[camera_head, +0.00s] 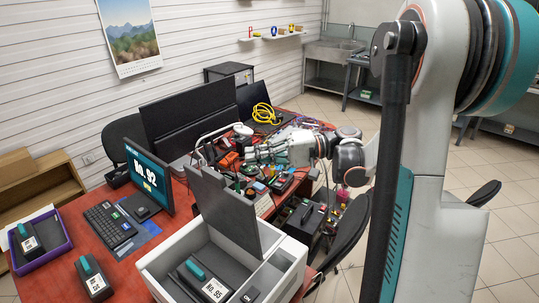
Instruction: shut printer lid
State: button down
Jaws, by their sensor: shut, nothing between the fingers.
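A light grey box (150,270), which looks like the printer, stands at the front of the red table. Its dark grey lid (228,212) stands raised, nearly upright, so the inside is open to view. Inside lies a dark block with a teal handle (195,268) and a white label reading No. 95. My gripper (250,153) is shut and empty. In the picture it is above and a little right of the lid's top edge, apart from it, over the cluttered part of the table. Its exact height is hard to tell.
A monitor (150,180) showing No. 92 and a keyboard (110,225) stand left of the box. Labelled blocks (95,280) and a purple tray (62,222) lie at left. Small parts and a yellow cable (265,113) crowd the back. A dark chair (345,235) stands at right.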

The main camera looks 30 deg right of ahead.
jog(key=a, duration=0.7)
jog(key=shift+a+f+b, duration=0.15)
jog(key=shift+f+b, duration=0.2)
jog(key=shift+b, duration=0.05)
